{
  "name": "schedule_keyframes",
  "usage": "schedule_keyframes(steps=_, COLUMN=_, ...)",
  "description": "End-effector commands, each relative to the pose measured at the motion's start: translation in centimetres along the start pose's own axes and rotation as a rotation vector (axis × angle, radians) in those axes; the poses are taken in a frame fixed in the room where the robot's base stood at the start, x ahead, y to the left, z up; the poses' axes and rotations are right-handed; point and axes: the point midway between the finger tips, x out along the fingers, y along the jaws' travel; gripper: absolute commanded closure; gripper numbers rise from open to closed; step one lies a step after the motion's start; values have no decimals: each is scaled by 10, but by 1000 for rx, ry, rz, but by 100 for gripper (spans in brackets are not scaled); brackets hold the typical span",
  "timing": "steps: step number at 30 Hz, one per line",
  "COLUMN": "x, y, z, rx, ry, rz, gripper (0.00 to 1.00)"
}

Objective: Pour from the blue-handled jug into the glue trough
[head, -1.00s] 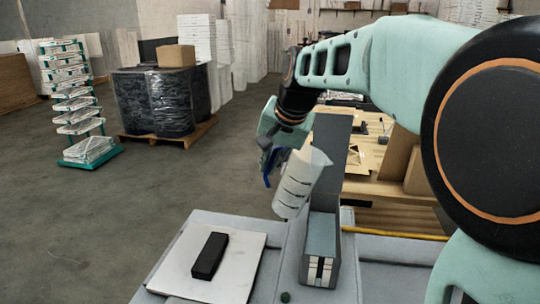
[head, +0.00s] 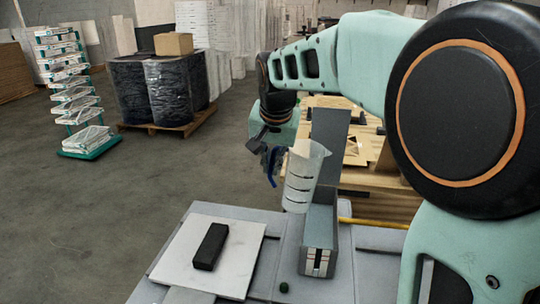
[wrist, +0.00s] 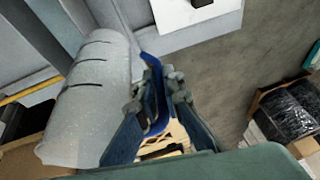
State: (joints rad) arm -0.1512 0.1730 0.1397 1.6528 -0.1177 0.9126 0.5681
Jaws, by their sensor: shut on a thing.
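The jug (head: 303,178) is translucent white with dark level marks, and its blue handle (wrist: 154,100) shows clearly in the wrist view. My gripper (head: 268,158) is shut on the handle, with a finger on each side of it in the wrist view. The jug is held in the air, close to upright with a slight lean, its wide mouth up. It overlaps the left side of a long grey box (head: 320,240), which looks like the glue trough, in the head view. The box's inside and the jug's contents cannot be made out.
A black block (head: 210,246) lies on a white board (head: 178,258) on the grey table, left of the box. A small dark green object (head: 284,287) lies near the front. A wooden bench (head: 375,200) with a yellow bar stands behind. Open floor lies left.

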Motion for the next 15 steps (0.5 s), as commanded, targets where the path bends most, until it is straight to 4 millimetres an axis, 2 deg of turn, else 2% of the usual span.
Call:
schedule_keyframes(steps=11, x=1, y=1, z=0, rx=-6, ry=2, rz=16, gripper=100)
schedule_keyframes(steps=15, x=-5, y=0, z=-2, rx=-6, ry=2, rz=15, gripper=100)
